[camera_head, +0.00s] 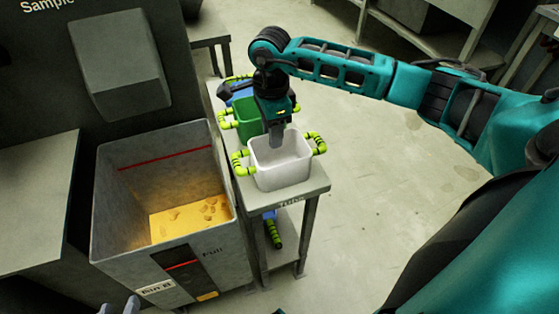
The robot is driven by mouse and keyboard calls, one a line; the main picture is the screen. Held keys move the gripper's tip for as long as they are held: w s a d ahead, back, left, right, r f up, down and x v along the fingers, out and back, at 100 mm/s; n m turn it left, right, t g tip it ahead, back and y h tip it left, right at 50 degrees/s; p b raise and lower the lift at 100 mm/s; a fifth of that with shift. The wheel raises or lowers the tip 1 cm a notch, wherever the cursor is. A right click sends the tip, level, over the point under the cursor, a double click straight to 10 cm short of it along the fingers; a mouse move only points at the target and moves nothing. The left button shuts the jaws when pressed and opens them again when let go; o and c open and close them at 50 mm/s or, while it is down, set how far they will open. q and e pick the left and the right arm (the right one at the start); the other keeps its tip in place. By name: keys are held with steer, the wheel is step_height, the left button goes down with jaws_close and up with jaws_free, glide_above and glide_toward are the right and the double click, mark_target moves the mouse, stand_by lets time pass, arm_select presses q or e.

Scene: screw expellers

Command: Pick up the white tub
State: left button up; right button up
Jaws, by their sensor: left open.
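The white tub (283,175) stands upright at the near end of a narrow grey bench, with yellow-green handles on its left and right sides. My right gripper (277,140) points down at the tub's far rim, its visible finger overlapping the inside of the far wall. I cannot tell whether it touches or straddles that wall. Its fingers line up in this view, so the gap between them is hidden. My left gripper (118,307) shows only as two separated grey fingertips at the bottom left edge; it is open, empty and far from the tub.
A green tub (247,115) with similar handles stands behind the white one, and a blue tub (240,91) is partly hidden beyond it. A deep grey bin (190,249) with yellowish contents stands left of the bench (301,191). Floor to the right is open.

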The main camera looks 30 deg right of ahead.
steer(key=shift+f, duration=0.9)
jaws_close()
